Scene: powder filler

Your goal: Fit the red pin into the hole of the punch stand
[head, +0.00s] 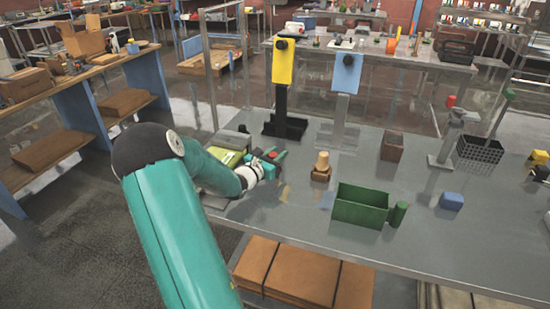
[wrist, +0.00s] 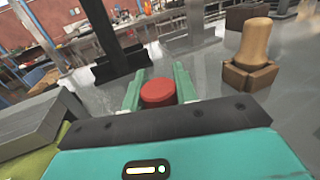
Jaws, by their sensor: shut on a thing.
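The red pin (wrist: 158,92) shows as a round red end between the two green fingers of my gripper (wrist: 157,82) in the wrist view. My gripper is shut on it. In the head view my gripper (head: 275,157) is low over the left part of the grey table, with a bit of the red pin (head: 272,154) showing. A black stand with a yellow panel (head: 284,62) and a grey stand with a blue panel (head: 346,73) stand behind it. I cannot tell which thing is the punch stand, and no hole is visible.
A wooden knob in a brown block (head: 321,172) stands right of my gripper. A green bin (head: 361,207), green cylinder (head: 398,213), brown box (head: 392,147) and blue block (head: 451,201) are farther right. A grey box with a green item (head: 230,155) is close on the left.

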